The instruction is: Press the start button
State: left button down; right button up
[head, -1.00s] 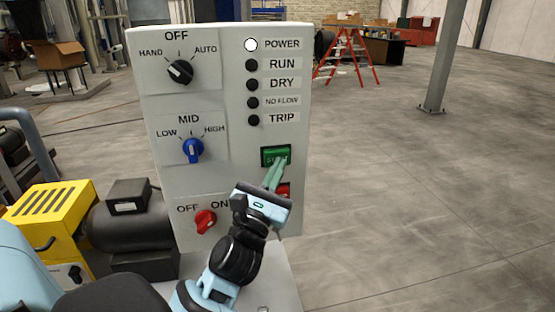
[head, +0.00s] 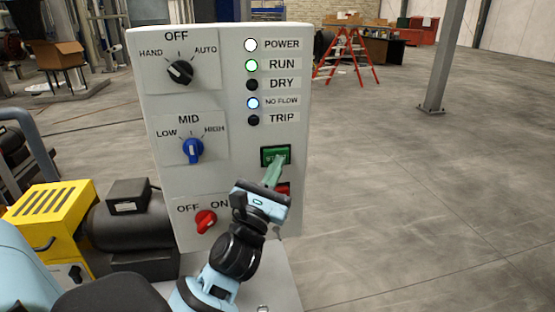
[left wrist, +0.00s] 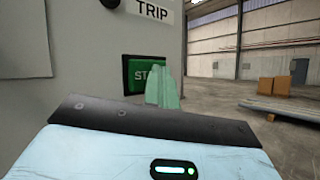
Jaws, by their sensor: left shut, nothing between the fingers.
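The green start button (head: 270,154) sits in a dark frame at the right of the grey control panel (head: 230,130). It also shows in the left wrist view (left wrist: 138,76), its label partly covered by my fingers. My left gripper (head: 277,164) is shut and empty, its green fingertips at the right part of the button. In the left wrist view the fingers (left wrist: 163,85) overlap the button's right side; whether they touch it I cannot tell. The POWER (head: 251,45), RUN (head: 251,65) and NO FLOW (head: 252,103) lamps are lit. DRY and TRIP are dark.
A red button (head: 283,188) below the start button is partly hidden by my gripper. A black selector (head: 180,71), blue selector (head: 193,150) and red switch (head: 206,221) are on the panel's left. A yellow-covered machine (head: 50,215) stands left.

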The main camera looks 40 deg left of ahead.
pick_arm(q)
jog(key=shift+s+d, duration=0.7)
jog(key=shift+d, duration=0.05)
jog(key=shift+s+d, duration=0.8)
jog(key=shift+d, duration=0.2)
jog(key=shift+s+d, duration=0.8)
jog(key=shift+d, duration=0.15)
